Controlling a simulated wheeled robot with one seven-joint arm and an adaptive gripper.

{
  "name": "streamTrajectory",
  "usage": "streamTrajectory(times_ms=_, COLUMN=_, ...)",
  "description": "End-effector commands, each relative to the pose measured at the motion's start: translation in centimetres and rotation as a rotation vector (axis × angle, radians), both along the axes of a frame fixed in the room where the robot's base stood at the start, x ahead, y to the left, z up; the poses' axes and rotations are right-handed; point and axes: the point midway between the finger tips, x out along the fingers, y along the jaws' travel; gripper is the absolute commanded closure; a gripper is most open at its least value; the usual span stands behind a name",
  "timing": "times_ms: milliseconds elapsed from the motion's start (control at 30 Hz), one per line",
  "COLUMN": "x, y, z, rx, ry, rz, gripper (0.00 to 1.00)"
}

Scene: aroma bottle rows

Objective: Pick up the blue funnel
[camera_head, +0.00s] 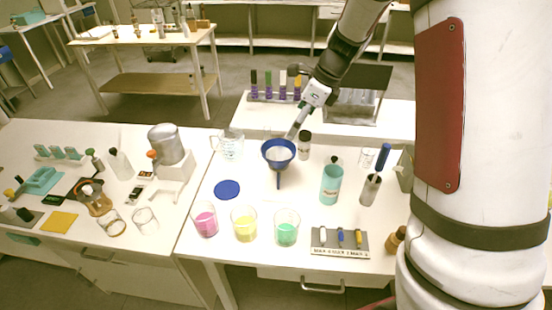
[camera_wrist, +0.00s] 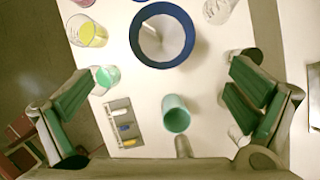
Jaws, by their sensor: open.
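The blue funnel (camera_head: 278,165) stands upright, spout down, in the middle of the white table in the head view. In the wrist view its round blue rim (camera_wrist: 136,38) and pale inside show at the top centre. My gripper (camera_head: 296,132) is just behind and to the right of the funnel's rim in the head view. The funnel lies beyond the fingertips there. I cannot tell whether a finger touches the rim.
Beakers of pink (camera_head: 205,221), yellow (camera_head: 244,224) and green (camera_head: 286,228) liquid stand in front. A teal cylinder (camera_head: 331,185) and a dark-capped bottle (camera_head: 304,146) stand to the right. A glass measuring cup (camera_head: 229,145) is at left, a small labelled rack (camera_head: 340,243) at front right.

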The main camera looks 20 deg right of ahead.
Motion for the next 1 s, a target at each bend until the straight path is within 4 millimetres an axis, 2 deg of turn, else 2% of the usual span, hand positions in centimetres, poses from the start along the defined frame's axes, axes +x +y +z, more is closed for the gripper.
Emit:
streamTrajectory(times_ms=400, x=1.6, y=2.1, z=-6.6, rx=0.002, ry=0.006, rz=-0.004, gripper=0.0)
streamTrajectory(times_ms=667, x=2.0, y=2.6, z=-8.1, rx=0.001, ry=0.003, rz=-0.003, gripper=0.0)
streamTrajectory(times_ms=1000, x=3.3, y=3.6, z=-12.0, rx=0.002, ry=0.004, rz=-0.001, gripper=0.0)
